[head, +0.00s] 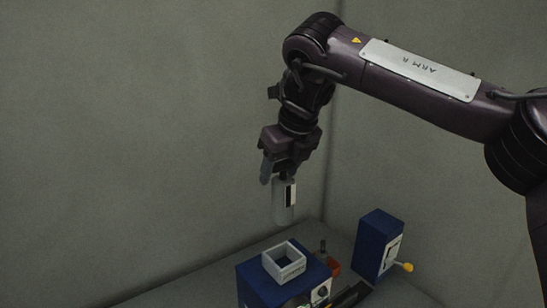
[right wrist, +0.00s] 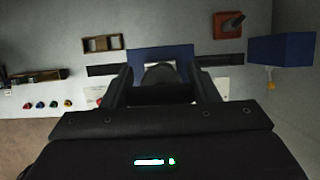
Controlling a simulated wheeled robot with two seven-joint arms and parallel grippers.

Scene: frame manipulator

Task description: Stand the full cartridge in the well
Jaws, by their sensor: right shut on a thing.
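The cartridge (head: 280,207) is a pale grey, rounded upright body with a dark strip on its side. My right gripper (head: 284,178) is shut on its upper part and holds it in the air, pointing down. Below it, a white square collar with an open top, the well (head: 293,270), stands on a blue box (head: 258,289). The cartridge is above the collar and apart from it. My left gripper is not in view.
A second blue box (head: 371,243) with a yellow-knobbed lever (head: 407,267) stands to the right. A red block (head: 334,267) sits between the boxes. The right wrist view shows a wooden frame (right wrist: 102,37) and several coloured knobs (right wrist: 54,105) at left.

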